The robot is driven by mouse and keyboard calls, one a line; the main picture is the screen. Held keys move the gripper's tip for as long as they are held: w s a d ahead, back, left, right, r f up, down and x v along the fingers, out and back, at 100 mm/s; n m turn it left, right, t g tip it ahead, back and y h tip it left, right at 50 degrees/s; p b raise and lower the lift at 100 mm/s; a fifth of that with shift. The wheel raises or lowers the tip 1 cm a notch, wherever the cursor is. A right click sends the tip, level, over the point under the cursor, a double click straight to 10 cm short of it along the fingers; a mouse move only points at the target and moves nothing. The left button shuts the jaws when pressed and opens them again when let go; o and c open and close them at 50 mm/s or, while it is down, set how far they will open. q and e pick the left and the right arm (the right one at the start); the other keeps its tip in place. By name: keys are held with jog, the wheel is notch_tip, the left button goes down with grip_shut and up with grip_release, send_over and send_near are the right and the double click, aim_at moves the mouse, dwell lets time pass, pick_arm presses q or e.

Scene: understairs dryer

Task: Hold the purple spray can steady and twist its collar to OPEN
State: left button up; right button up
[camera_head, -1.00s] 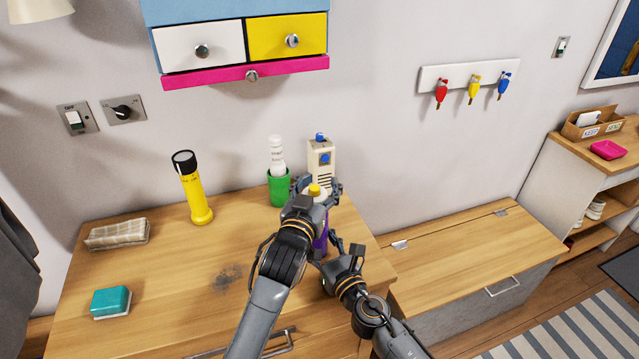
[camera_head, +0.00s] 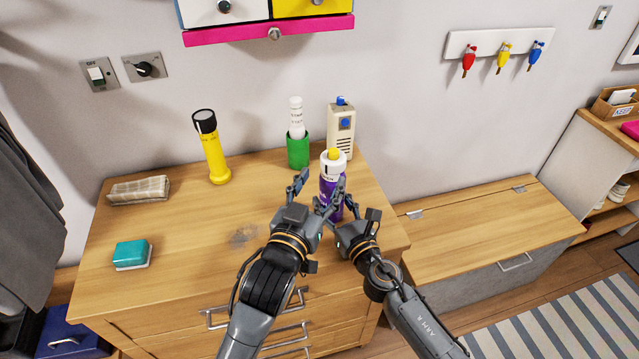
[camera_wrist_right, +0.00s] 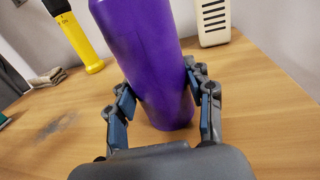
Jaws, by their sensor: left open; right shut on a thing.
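The purple spray can (camera_head: 328,190) stands upright on the wooden dresser top, with a white collar (camera_head: 333,163) and a yellow nozzle (camera_head: 334,154) on top. My right gripper (camera_head: 339,203) is shut around the can's lower body; in the right wrist view its fingers lie on both sides of the purple can (camera_wrist_right: 148,60). My left gripper (camera_head: 313,192) is open, just left of the can and below the collar, with its fingers apart. The collar's markings are too small to read.
A green cup (camera_head: 299,152) with a white bottle and a beige box-shaped device (camera_head: 341,135) stand behind the can. A yellow flashlight (camera_head: 213,150), a folded cloth (camera_head: 138,189) and a teal sponge (camera_head: 132,254) are to the left.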

jog(key=shift+f, duration=0.1)
jog(key=o, duration=1.5)
jog(key=shift+s, duration=0.1)
jog(key=v, duration=1.1)
jog(key=shift+s+d, duration=0.15)
jog(key=shift+s, duration=0.1)
pick_arm(q)
jog(key=shift+s+a, duration=0.15)
jog(key=shift+s, duration=0.15)
pick_arm(e)
jog(key=shift+s, duration=0.1)
jog(key=shift+r+p, duration=0.85)
jog(key=shift+r, duration=0.1)
pick_arm(q)
jog(key=v, duration=0.8)
jog(key=shift+s, duration=0.2)
